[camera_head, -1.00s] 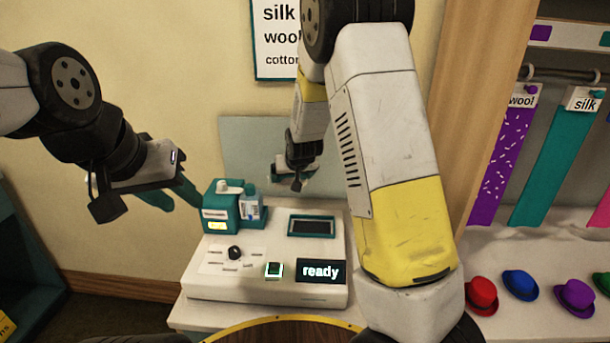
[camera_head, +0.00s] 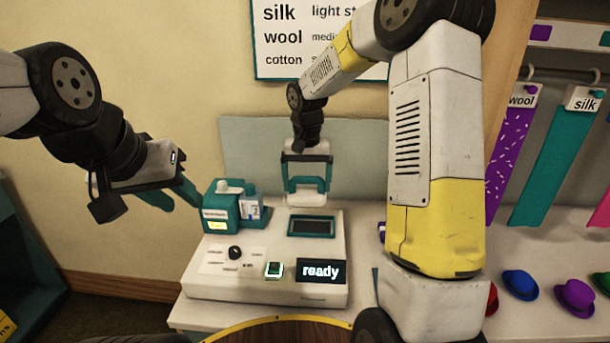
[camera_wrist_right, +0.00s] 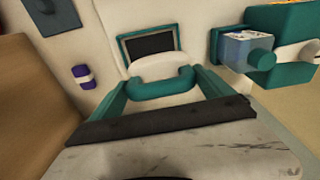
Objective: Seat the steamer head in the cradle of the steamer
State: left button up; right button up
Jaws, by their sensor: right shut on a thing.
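The steamer (camera_head: 210,280) is a white console with a "ready" display. Its cradle (camera_head: 312,234) looks to be the teal-rimmed dark recess at its back right; it also shows in the right wrist view (camera_wrist_right: 150,42). My right gripper (camera_head: 306,180) is shut on the steamer head (camera_head: 306,199), a white piece with a teal handle. It holds the head upright just behind the cradle in the picture; the gap between them is hard to judge. The head also shows between the fingers in the right wrist view (camera_wrist_right: 165,68). My left gripper (camera_head: 178,203) is open and empty, left of the steamer.
A teal tank with a bluish bottle (camera_head: 250,207) stands at the steamer's back left, close to the cradle.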

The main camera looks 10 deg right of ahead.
aim_at(312, 205)
jog(key=shift+s+d+r+g, duration=0.15)
jog(key=shift+s+d+r, duration=0.15)
jog(key=shift+s+r, duration=0.15)
jog(key=shift+s+d+r+g, duration=0.15)
jog(key=shift+s+d+r, duration=0.15)
jog(key=shift+s, duration=0.2)
jog(key=shift+s+m, duration=0.1)
jog(key=shift+m, duration=0.2)
jog(key=shift+f, duration=3.15)
jog(key=shift+f, duration=0.7)
jog(key=shift+f, duration=0.3)
jog(key=shift+f, duration=0.35)
